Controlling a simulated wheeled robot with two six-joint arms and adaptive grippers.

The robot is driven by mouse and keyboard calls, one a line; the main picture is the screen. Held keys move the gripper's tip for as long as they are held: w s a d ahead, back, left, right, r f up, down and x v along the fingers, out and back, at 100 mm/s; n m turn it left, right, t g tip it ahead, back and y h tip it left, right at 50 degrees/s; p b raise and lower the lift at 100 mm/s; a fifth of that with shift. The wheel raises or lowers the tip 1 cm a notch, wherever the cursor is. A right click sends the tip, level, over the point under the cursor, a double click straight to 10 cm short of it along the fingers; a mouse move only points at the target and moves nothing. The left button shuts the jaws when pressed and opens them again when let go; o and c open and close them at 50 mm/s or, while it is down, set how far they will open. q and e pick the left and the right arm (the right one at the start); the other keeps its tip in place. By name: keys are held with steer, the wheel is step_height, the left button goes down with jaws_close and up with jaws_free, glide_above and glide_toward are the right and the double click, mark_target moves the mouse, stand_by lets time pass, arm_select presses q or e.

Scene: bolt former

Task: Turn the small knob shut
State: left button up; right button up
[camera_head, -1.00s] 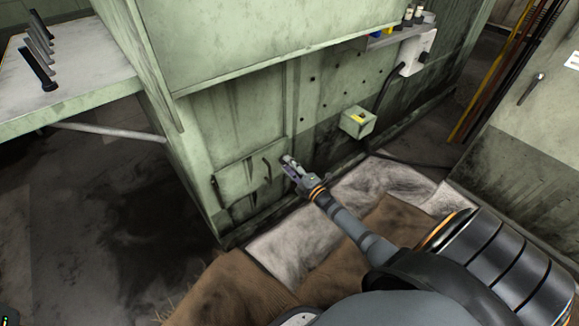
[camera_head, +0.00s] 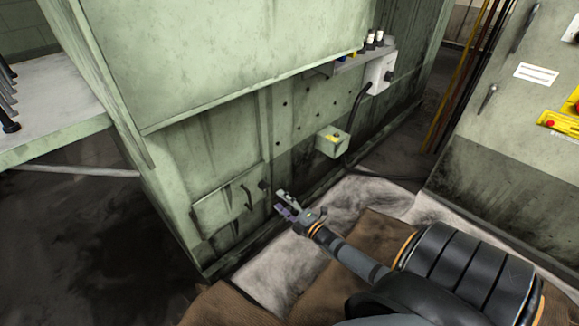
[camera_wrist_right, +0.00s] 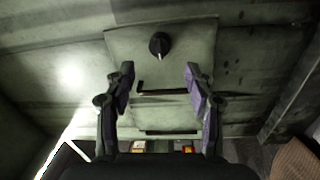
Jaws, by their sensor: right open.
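The small knob (camera_wrist_right: 159,45) is black and round with a pale pointer line; it sits on a green panel (camera_wrist_right: 190,40) of the machine. In the head view the knob (camera_head: 264,184) is a dark spot at the right end of the low panel (camera_head: 222,205). My right gripper (camera_head: 281,203) is just right of and below the knob in the head view, apart from it. In the wrist view the right gripper's fingers (camera_wrist_right: 160,85) are spread wide and empty, with the knob beyond their tips, roughly midway between them. My left gripper is out of view.
A dark handle (camera_head: 247,197) stands on the panel close to the knob. A small green box with a yellow label (camera_head: 333,141) juts from the machine wall. A pale cloth (camera_head: 355,200) and brown sacking cover the floor. A grey cabinet (camera_head: 500,140) stands at right.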

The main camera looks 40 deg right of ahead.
steer(key=s, duration=0.5)
steer(key=shift+d+f, duration=0.15)
steer(key=shift+d, duration=0.05)
steer(key=shift+w, duration=0.1)
